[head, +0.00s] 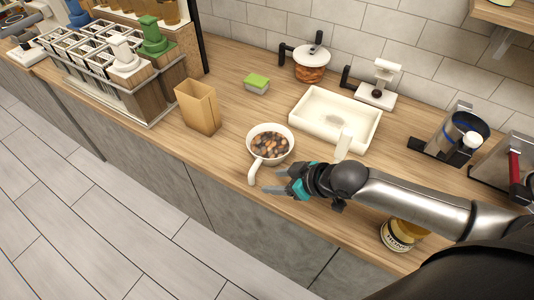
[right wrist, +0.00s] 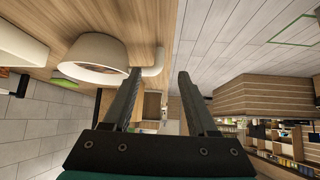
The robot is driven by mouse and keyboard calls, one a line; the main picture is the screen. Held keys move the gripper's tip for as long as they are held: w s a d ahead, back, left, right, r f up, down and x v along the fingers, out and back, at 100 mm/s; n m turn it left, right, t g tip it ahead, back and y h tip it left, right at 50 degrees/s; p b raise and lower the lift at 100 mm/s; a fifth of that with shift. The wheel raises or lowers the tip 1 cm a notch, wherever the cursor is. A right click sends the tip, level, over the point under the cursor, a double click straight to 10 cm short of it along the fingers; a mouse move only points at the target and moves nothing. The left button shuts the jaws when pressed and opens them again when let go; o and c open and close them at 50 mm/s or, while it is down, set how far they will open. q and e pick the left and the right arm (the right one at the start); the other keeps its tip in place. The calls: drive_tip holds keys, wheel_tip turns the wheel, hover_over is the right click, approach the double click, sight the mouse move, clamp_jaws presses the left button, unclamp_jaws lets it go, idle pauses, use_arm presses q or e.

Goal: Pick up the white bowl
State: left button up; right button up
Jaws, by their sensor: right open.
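The white bowl (head: 276,161) stands upright on the wooden counter near its front edge, holding brown and dark pieces. A white handle-like part (head: 254,173) runs from its front toward the counter edge. My right gripper (head: 270,181) is open and empty, just in front and to the right of the bowl, with its fingers pointing left toward the handle-like part. In the right wrist view the bowl (right wrist: 95,48) is at upper left, beside one finger and not between the fingers. My left gripper is not in view.
A tan box (head: 198,107) stands left of the bowl. A white tray (head: 311,122) and a green-topped block (head: 256,84) are behind it. A honey jar (head: 397,236) stands below my right arm. The counter between box and bowl is clear.

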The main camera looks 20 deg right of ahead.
sight(252, 179)
drive_tip(key=x, duration=0.5)
drive_tip(key=shift+w+a+f+b, duration=0.1)
drive_tip(key=shift+f+b, duration=0.05)
drive_tip(key=shift+b, duration=0.25)
drive_tip(key=shift+w+r+b+x, duration=0.15)
drive_tip(key=shift+b+x, duration=0.05)
drive_tip(key=shift+x, duration=1.25)
drive_tip(key=shift+w+r+b+x, duration=0.1)
drive_tip(key=shift+r+b+x, duration=0.1)
drive_tip(key=shift+x, duration=1.25)
drive_tip(key=shift+a, duration=0.1)
drive_tip(key=shift+c, duration=0.3)
clamp_jaws()
